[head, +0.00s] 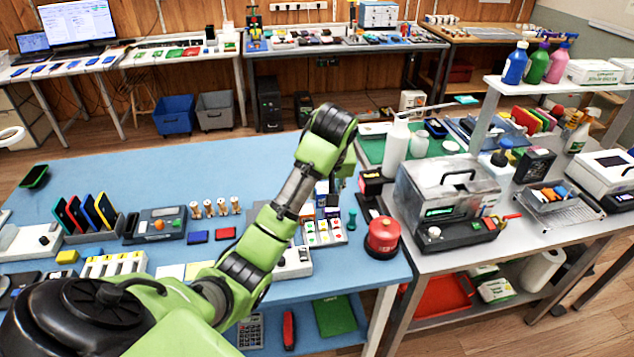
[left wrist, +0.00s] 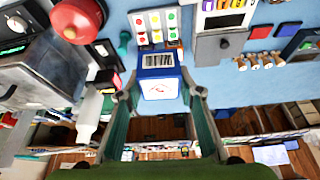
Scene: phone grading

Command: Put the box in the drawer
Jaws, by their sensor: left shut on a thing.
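The box (left wrist: 158,77), blue and white with a barcode label, sits between the two fingers of my left gripper (left wrist: 158,93) in the left wrist view. The fingers are shut on its sides. In the head view my green left arm reaches over the blue table and its wrist hides most of the gripper and box. A grey unit with a small dark knob (left wrist: 218,48) is beside the box in the left wrist view; I cannot tell whether it is the drawer. No open drawer is clear. My right gripper is out of view.
A red round device (head: 382,238) stands at the blue table's (head: 110,170) right edge. A tray of coloured buttons (head: 323,233) is near my arm. A grey machine (head: 447,190) and a white bottle (head: 396,148) stand on the right table. The blue table's back is mostly clear.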

